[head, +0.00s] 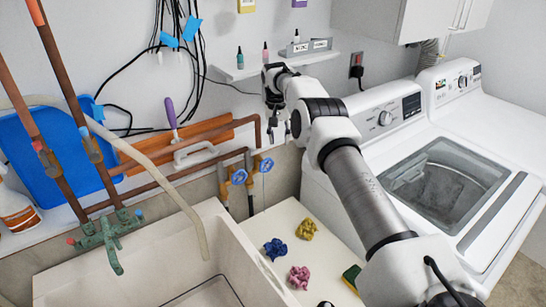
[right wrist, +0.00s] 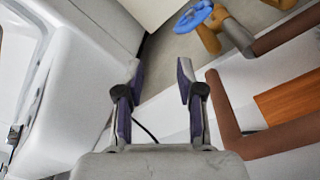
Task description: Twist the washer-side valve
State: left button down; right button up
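Two blue-handled valves sit on the pipes low on the wall in the head view. The washer-side valve (head: 266,165) is the right one, nearer the washer; the other valve (head: 238,177) is just left of it. In the right wrist view a blue valve handle (right wrist: 195,17) shows at the top edge, partly cut off, apart from the fingers; it appears to be the washer-side one. My right gripper (head: 280,130) is above the valves, pointing down, and the right wrist view shows its fingers (right wrist: 160,72) apart and empty. My left gripper is out of view.
Copper pipe (right wrist: 225,115) runs close beside the right finger in the wrist view. The white washer (head: 400,125) stands right of my right arm. A shelf (head: 230,72) with small bottles is behind it. A sink (head: 140,265) and several crumpled cloths (head: 299,277) lie below.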

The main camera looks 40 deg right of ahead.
notch_tip(320, 180, down, 2)
jog(key=d+n+g+h, duration=0.1)
jog(key=n+h, duration=0.1)
jog(key=n, duration=0.6)
jog(key=n+h+p, duration=0.5)
jog(key=n+h, duration=0.1)
jog(key=n, duration=1.2)
send_near(269, 158)
jog(key=x, duration=0.5)
jog(key=shift+a, duration=0.15)
jog(key=b+x, duration=0.1)
jog(key=x, duration=0.1)
jog(key=b+x, duration=0.1)
jog(key=x, duration=0.2)
jog(key=b+x, duration=0.2)
jog(key=x, duration=0.1)
jog(key=shift+w, duration=0.25)
jog(key=shift+r, duration=0.15)
jog(key=shift+s, duration=0.1)
grip_shut()
